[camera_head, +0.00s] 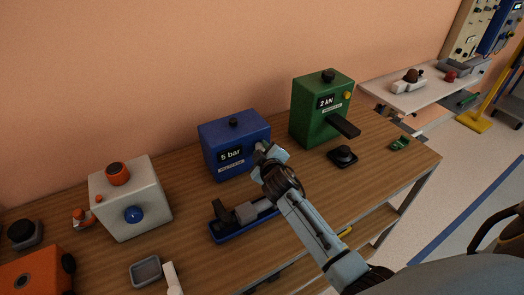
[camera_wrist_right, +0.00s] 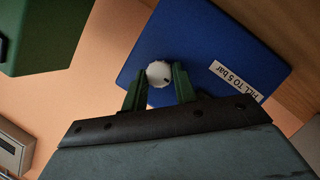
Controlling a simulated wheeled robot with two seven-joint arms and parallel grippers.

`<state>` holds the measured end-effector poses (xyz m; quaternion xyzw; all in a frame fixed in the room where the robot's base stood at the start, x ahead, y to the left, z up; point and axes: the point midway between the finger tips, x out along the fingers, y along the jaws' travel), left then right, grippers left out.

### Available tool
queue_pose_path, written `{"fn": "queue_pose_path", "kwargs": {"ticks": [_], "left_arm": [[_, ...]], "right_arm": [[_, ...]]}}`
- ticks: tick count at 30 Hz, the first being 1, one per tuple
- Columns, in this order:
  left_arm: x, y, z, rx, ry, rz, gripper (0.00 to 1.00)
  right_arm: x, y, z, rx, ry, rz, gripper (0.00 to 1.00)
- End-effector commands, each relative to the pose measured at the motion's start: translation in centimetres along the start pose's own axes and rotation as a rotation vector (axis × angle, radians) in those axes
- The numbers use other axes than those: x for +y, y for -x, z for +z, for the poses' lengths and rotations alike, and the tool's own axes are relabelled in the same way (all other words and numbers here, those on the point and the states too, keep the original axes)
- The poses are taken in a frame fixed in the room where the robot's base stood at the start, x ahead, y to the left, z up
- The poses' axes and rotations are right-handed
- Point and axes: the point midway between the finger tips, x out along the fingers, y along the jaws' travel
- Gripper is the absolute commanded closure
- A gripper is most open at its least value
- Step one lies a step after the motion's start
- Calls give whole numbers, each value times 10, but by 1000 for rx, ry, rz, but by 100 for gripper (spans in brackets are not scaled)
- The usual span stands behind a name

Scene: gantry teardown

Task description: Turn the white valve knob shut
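The white valve knob (camera_wrist_right: 159,73) is on the front face of the blue box (camera_head: 235,137), which carries a "5 bar" display and, in the wrist view, a "FILL TO 5 bar" label. My right gripper (camera_wrist_right: 160,80) has its two green fingers on either side of the knob. They appear to touch it, so it looks shut on the knob. In the head view my right gripper (camera_head: 264,151) reaches the right part of the blue box's front and hides the knob. My left gripper is not in view.
A green "2 kN" press (camera_head: 310,112) stands right of the blue box on the wooden table (camera_head: 285,243). A blue vise-like tool (camera_head: 240,222) lies in front, under my right arm. A white box (camera_head: 150,190) with a blue knob stands to the left.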

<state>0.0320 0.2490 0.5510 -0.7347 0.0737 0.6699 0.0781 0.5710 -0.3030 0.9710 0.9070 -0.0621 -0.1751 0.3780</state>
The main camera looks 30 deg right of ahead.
Motion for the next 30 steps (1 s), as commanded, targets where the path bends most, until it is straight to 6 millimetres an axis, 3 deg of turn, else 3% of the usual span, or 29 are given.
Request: {"fn": "queue_pose_path", "kwargs": {"ticks": [4, 14, 30], "left_arm": [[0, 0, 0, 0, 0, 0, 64], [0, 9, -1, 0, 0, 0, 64], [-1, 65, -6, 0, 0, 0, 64]], "right_arm": [[0, 0, 0, 0, 0, 0, 95], [2, 1, -1, -2, -46, -20, 95], [9, 0, -1, -2, -441, -183, 95]]}}
